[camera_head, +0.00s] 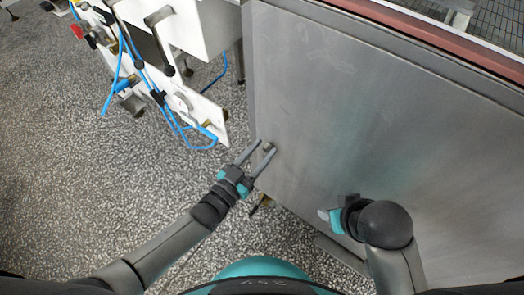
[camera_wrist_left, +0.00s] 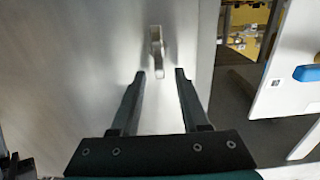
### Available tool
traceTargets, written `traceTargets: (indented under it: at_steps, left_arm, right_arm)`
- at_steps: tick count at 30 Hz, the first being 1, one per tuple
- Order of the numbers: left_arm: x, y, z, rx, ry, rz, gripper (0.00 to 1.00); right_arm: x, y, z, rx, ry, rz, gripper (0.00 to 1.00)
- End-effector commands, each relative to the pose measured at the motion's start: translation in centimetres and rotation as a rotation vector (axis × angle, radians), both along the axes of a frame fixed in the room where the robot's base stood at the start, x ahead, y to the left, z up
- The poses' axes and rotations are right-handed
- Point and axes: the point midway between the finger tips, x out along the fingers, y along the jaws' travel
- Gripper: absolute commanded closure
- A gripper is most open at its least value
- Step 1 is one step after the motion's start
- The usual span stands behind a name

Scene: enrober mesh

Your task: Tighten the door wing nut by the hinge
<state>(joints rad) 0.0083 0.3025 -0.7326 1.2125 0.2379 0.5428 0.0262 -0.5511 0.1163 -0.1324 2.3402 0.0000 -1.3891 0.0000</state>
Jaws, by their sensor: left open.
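The wing nut (camera_head: 268,147) is a small grey metal piece on the grey metal door (camera_head: 340,100), near the door's left edge. It also shows in the left wrist view (camera_wrist_left: 156,48), standing upright and narrow, just beyond the fingertips and a little left of midway between them. My left gripper (camera_head: 265,147) is open with its two fingers pointing at the wing nut, and nothing is held. The fingers also show in the left wrist view (camera_wrist_left: 160,75). My right gripper (camera_head: 331,218) is low in front of the door, seen mostly from behind, with its fingers largely hidden. The hinge is not clearly visible.
A white machine part (camera_head: 205,112) with blue hoses (camera_head: 172,118) stands left of the door, with a gap of floor between. The speckled floor (camera_head: 90,190) at left is clear. A reddish edge (camera_head: 440,40) runs along the top right.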

Motion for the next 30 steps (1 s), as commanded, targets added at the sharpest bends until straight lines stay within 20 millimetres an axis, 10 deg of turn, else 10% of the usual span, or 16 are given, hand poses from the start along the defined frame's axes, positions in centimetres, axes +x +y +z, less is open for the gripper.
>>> traceTargets:
  at_steps: [11, 23, 30]
  left_arm:
    - [0.40, -0.30, -0.01, 0.001, 0.002, 0.000, 0.55]
    - [0.38, -0.28, -0.01, 0.001, 0.001, 0.000, 0.98]
    - [0.38, -0.26, -0.02, 0.001, 0.001, 0.000, 1.00]
  right_arm:
    - [0.00, -0.03, 0.42, 0.000, -0.006, 0.000, 0.55]
    - [0.00, -0.04, 0.40, 0.001, -0.006, -0.001, 0.55]
    - [0.00, -0.04, 0.39, 0.001, -0.006, -0.001, 0.55]
